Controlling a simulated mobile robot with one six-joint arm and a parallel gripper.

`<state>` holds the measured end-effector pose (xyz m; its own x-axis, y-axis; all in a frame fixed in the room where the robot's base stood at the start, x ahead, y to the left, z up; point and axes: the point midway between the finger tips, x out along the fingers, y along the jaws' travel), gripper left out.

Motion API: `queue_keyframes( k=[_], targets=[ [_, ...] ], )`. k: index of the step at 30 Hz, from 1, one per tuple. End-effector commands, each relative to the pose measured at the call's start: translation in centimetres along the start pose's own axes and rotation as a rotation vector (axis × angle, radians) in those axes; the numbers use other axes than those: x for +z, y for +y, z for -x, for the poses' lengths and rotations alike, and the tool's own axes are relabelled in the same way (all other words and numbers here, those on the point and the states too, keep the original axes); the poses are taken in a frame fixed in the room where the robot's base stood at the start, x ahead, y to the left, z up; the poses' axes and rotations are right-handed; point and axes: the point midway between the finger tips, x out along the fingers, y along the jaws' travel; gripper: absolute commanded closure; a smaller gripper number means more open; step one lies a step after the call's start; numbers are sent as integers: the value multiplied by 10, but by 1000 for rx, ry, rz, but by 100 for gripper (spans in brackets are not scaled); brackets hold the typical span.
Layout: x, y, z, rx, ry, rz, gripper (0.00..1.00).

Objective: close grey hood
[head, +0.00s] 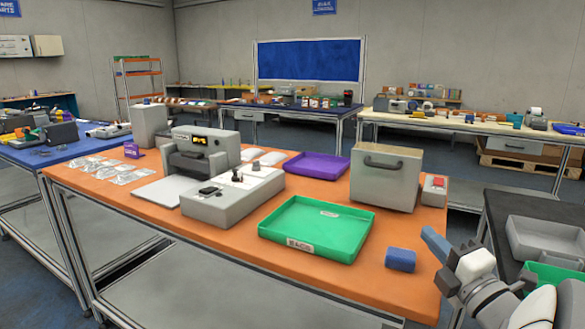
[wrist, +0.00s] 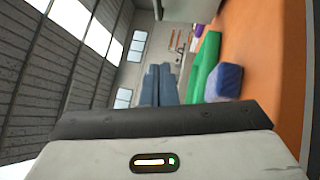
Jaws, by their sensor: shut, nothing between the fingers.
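A grey box-like hood (head: 384,184) with a dark bar handle stands upright at the back right of the orange table. I cannot tell from here how far it is open. A grey surface at the top edge of the wrist view (wrist: 190,10) looks like part of it. My gripper (head: 436,243) is at the table's right front edge, raised, apart from the hood and to its front right. Its blue fingers are together and empty, as the wrist view also shows (wrist: 158,84).
A green tray (head: 263,232) and a blue block (head: 400,259) lie on the table (head: 215,250) in front of the hood. A small red-topped box (head: 434,190) stands right of it. A purple tray (head: 316,165) and a grey machine (head: 205,150) are further left.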

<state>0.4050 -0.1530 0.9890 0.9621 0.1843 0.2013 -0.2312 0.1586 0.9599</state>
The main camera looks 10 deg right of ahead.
Motion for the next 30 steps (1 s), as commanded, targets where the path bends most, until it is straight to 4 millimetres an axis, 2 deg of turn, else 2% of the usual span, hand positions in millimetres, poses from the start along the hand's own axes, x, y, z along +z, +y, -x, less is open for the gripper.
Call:
queue_keyframes(
  k=[1, 11, 30],
  targets=[
    [1, 7, -9, 1, 5, -7, 100],
    [0, 6, -60, -2, 6, -7, 100],
    [0, 6, -93, -2, 4, -6, 100]
  ],
)
